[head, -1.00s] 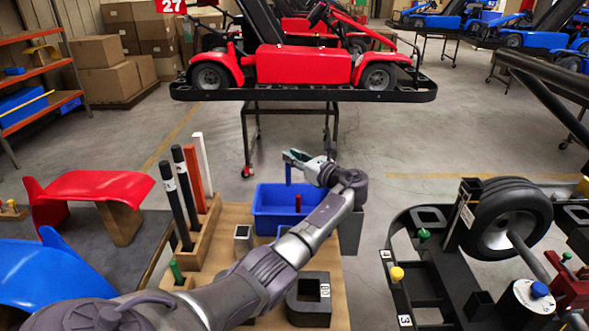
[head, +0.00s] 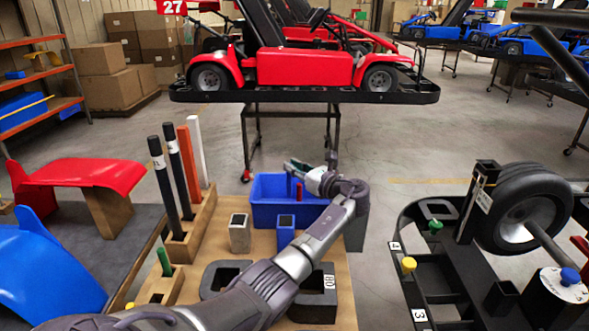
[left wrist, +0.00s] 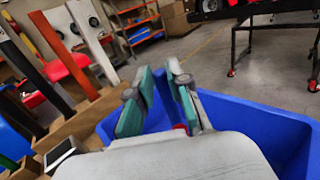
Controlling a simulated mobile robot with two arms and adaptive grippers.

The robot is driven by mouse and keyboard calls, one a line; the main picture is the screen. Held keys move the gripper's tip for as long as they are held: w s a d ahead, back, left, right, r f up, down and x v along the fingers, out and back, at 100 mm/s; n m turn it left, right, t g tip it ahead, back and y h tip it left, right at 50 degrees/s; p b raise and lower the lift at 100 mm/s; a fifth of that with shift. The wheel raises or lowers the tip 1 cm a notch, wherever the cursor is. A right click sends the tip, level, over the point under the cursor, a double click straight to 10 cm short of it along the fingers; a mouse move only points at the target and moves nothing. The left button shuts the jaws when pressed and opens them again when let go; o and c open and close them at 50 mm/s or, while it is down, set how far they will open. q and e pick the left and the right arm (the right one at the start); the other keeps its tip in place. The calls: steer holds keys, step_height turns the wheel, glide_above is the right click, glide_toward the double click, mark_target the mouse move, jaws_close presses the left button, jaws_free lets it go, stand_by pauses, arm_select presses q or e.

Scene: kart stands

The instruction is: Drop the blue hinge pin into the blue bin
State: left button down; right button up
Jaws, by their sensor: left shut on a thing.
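My left gripper (head: 294,166) is above the blue bin (head: 268,215) in the head view, with its arm reaching in from the lower left. It is shut on the blue hinge pin, which is hard to make out against the blue bin there. The bin (left wrist: 262,125) spreads below and behind the fingers. A red pin (head: 299,191) stands at the bin. My right gripper is out of view.
A wooden rack (head: 200,225) with tall black, orange and white bars stands left of the bin. A black kart frame with a wheel (head: 520,215) is at right. A red kart (head: 303,66) stands behind.

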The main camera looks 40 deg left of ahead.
arm_select(q)
steer(key=shift+f, duration=0.35)
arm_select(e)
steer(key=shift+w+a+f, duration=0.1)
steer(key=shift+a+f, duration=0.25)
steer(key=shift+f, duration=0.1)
arm_select(q)
steer(key=c, duration=1)
jaws_free()
steer(key=d, duration=0.7)
steer(key=shift+s+d, duration=0.3)
steer(key=shift+s, duration=0.05)
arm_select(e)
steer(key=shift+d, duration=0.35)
